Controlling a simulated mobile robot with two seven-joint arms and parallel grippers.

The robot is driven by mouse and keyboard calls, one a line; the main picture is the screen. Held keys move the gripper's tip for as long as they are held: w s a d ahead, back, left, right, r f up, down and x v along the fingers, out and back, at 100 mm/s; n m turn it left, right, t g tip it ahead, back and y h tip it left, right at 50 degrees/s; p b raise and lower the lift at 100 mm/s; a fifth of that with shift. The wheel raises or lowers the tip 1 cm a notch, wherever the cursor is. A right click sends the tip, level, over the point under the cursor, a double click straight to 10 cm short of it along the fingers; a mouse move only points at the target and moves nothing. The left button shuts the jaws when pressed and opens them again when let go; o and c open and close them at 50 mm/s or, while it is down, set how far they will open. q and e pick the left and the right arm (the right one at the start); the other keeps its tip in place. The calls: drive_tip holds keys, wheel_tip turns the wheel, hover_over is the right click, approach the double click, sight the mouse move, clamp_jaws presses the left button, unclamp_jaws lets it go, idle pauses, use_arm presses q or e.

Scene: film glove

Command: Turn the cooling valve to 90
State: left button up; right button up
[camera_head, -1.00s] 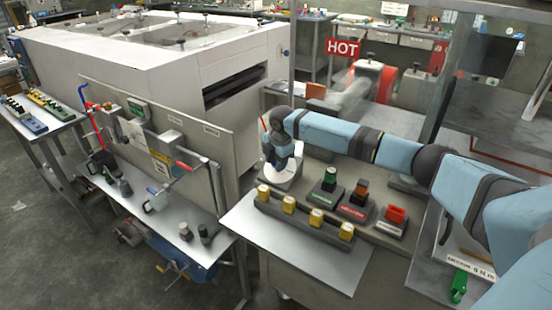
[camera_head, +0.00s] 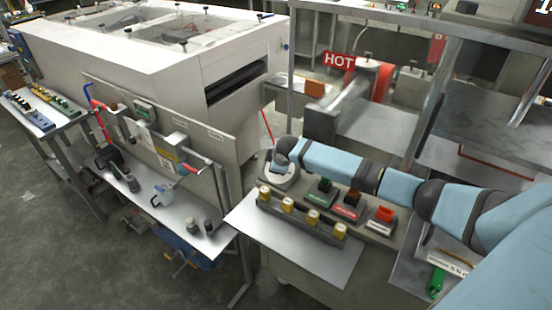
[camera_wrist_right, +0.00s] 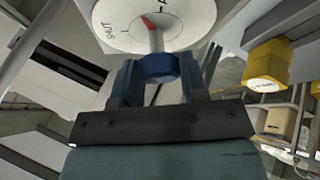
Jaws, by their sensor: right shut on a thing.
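The cooling valve shows in the head view as a round white dial (camera_head: 275,180) at the left back of the grey panel. In the right wrist view the dial face (camera_wrist_right: 115,30) has dark markings, a grey stem and a red pointer mark (camera_wrist_right: 149,22). A round blue knob (camera_wrist_right: 156,66) sits on the stem. My right gripper (camera_wrist_right: 159,76) has its two fingers on either side of this knob, shut on it. In the head view my right wrist hangs over the dial and hides part of it and the fingers. I cannot read the setting. My left gripper is in neither view.
Several yellow-topped knobs (camera_head: 287,205) stand in a row in front of the dial. Green, red and orange switch blocks (camera_head: 345,207) sit to its right, under my right forearm. A red HOT sign (camera_head: 340,60) and a metal post stand behind.

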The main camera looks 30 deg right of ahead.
drive_tip(key=m+t+h+p, duration=0.1)
drive_tip(key=m, duration=0.2)
drive_tip(key=shift+s, duration=0.1)
drive_tip(key=shift+m+t+h+p, duration=0.35)
drive_tip(key=shift+m+h, duration=0.45)
drive_tip(key=shift+m, duration=0.7)
drive_tip(key=shift+f, duration=0.1)
drive_tip(key=o, duration=0.9)
drive_tip(key=b+v, duration=0.1)
drive_tip(key=v, duration=1.3)
drive_tip(key=shift+a+f, duration=0.1)
